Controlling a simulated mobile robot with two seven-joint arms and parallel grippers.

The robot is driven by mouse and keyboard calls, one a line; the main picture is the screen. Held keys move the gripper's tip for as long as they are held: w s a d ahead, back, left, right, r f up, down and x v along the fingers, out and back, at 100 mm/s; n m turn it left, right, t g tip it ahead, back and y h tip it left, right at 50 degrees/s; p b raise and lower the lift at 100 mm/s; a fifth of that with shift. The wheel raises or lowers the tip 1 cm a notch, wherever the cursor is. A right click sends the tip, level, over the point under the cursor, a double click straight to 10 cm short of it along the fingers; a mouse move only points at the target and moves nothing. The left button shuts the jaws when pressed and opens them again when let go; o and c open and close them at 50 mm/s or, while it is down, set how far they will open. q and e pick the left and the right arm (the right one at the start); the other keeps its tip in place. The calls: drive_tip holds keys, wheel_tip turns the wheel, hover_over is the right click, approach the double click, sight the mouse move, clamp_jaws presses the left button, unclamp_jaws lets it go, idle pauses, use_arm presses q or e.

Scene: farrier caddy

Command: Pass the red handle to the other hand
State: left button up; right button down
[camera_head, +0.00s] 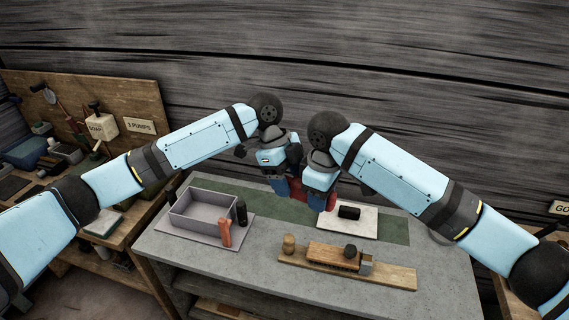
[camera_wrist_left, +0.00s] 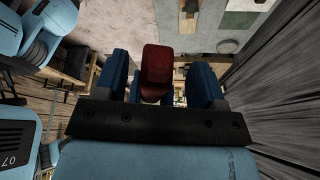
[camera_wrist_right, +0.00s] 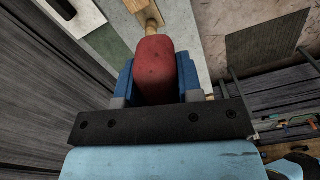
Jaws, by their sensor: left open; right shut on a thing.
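The red handle (camera_wrist_right: 154,72) lies between the blue fingers of my right gripper (camera_wrist_right: 158,82) in the right wrist view, and that gripper is shut on it. In the left wrist view the red handle (camera_wrist_left: 158,72) shows between the spread fingers of my left gripper (camera_wrist_left: 162,80), with gaps beside it. That gripper is open around it. In the head view my left gripper (camera_head: 282,188) and right gripper (camera_head: 316,198) are close side by side above the table. Only bits of red (camera_head: 298,188) show between them; the rest is hidden by the grippers.
Below is a grey table (camera_head: 240,265) with a grey open box (camera_head: 205,207), an orange object (camera_head: 224,234) and a black object (camera_head: 241,212). A wooden board (camera_head: 300,262) bears a brown block. A white plate (camera_head: 340,228) holds a black item. A side workbench stands at left.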

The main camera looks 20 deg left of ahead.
use_arm(q)
drive_tip(key=shift+d+f, duration=0.1)
drive_tip(key=shift+f, duration=0.1)
drive_tip(key=c, duration=1)
drive_tip(key=shift+c, duration=0.6)
use_arm(e)
drive_tip(key=c, duration=0.7)
unclamp_jaws()
drive_tip(key=shift+r, duration=0.1)
